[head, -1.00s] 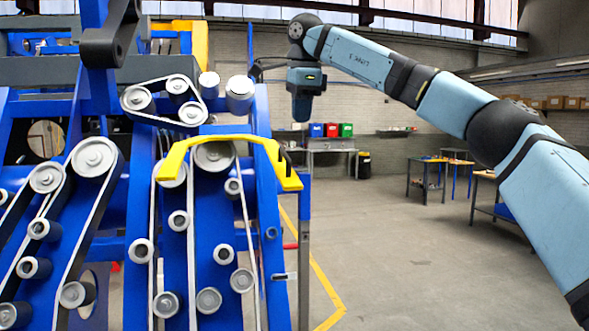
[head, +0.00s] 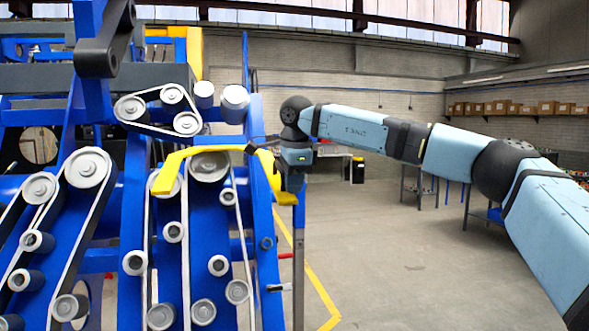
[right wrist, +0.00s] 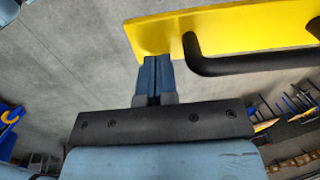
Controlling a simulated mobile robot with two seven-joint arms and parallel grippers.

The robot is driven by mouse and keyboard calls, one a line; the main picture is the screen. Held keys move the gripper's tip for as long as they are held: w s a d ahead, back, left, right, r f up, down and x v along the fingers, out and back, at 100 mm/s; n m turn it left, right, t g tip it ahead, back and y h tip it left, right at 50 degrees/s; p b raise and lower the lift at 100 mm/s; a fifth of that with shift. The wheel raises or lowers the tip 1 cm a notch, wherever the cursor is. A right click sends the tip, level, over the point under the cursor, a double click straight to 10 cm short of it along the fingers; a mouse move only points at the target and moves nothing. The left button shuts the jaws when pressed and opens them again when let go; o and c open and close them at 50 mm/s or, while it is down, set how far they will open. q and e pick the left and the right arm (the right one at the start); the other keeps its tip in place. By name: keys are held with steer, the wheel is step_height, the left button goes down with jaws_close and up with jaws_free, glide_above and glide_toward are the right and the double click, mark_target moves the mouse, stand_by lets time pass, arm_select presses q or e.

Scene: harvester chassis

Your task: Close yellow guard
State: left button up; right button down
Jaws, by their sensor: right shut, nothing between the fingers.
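The yellow guard (head: 210,150) is a bent bar arching over the upper rollers of the blue machine in the head view. Its right end slopes down beside my right wrist. In the right wrist view the guard (right wrist: 235,28) is a flat yellow plate across the top, with a black bar handle (right wrist: 250,66) on it. My right gripper (head: 252,149) is at the guard's right part. In the wrist view its blue fingers (right wrist: 153,62) are pressed together and empty, at the plate's edge just left of the handle's end. I cannot tell whether they touch. My left gripper is not in view.
The blue machine frame (head: 262,240) with grey rollers and belts fills the left. A grey post (head: 298,255) stands below my right wrist. The concrete floor (head: 390,270) to the right is clear, with workbenches farther back.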

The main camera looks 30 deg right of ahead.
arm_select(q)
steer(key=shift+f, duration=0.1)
arm_select(e)
steer(key=shift+f, duration=0.1)
steer(key=shift+f+b, duration=0.45)
steer(key=w+d+f+t+h+b, duration=0.1)
steer(key=w+f+t+b, duration=0.15)
steer(key=f+b, duration=0.55)
steer(key=w+f+t+b, duration=0.2)
steer(key=w+f+b, duration=0.1)
steer(key=f+b, duration=0.55)
arm_select(q)
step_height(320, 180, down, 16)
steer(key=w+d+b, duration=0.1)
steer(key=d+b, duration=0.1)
steer(key=b, duration=0.6)
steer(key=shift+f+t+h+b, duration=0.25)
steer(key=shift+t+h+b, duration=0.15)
arm_select(e)
steer(key=w+d+f+t, duration=0.2)
steer(key=w+f, duration=0.5)
steer(key=w+d+f+t+h, duration=0.1)
steer(key=w+d+f+t, duration=0.1)
steer(key=w+f, duration=0.5)
steer(key=shift+d+f+t+h, duration=0.15)
steer(key=shift+f+t+h, duration=0.15)
steer(key=shift+f+t, duration=0.3)
